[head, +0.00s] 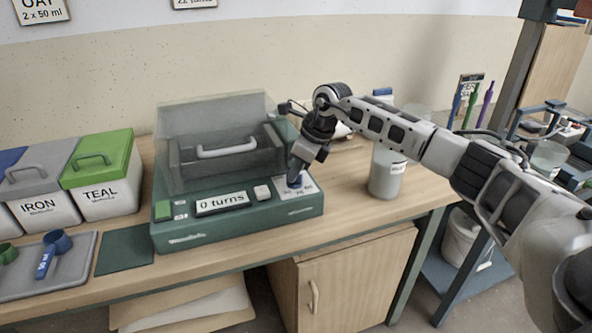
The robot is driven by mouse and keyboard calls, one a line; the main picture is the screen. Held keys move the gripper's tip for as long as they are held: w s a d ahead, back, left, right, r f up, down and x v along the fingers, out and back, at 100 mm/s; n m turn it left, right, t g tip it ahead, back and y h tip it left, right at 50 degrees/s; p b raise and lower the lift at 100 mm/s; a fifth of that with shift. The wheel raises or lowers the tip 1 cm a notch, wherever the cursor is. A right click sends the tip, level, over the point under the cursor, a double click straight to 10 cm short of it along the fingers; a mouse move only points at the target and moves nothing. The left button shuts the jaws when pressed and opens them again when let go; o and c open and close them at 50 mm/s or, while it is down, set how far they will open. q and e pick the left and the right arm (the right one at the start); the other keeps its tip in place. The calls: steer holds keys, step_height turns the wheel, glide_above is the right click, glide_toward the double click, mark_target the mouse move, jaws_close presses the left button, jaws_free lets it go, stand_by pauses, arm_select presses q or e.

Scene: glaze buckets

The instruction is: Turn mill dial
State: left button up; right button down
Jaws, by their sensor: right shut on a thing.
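The green mill (240,232) stands on the wooden bench, with a clear hood and a grey handle at its back. Its display (222,203) reads "0 turns". A small white button (262,192) sits right of the display. The mill dial is at the right end of the front panel, mostly hidden by my right gripper (294,179). That gripper points down and is shut on the dial, whose pale label plate (297,190) shows around it. My left gripper is not in view.
Lidded bins, the green-topped TEAL (104,185) and grey-topped IRON (42,195), stand at the left. A grey tray (75,277) holds scoops. A grey bucket (386,175) stands right of the mill, under my right arm. A green mat (124,250) lies bare between tray and mill.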

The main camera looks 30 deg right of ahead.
stand_by(0.3)
steer(key=c, duration=1.4)
jaws_free()
steer(key=shift+c, duration=0.2)
steer(key=shift+r, duration=0.1)
steer(key=v, duration=1.6)
steer(key=shift+d, duration=0.1)
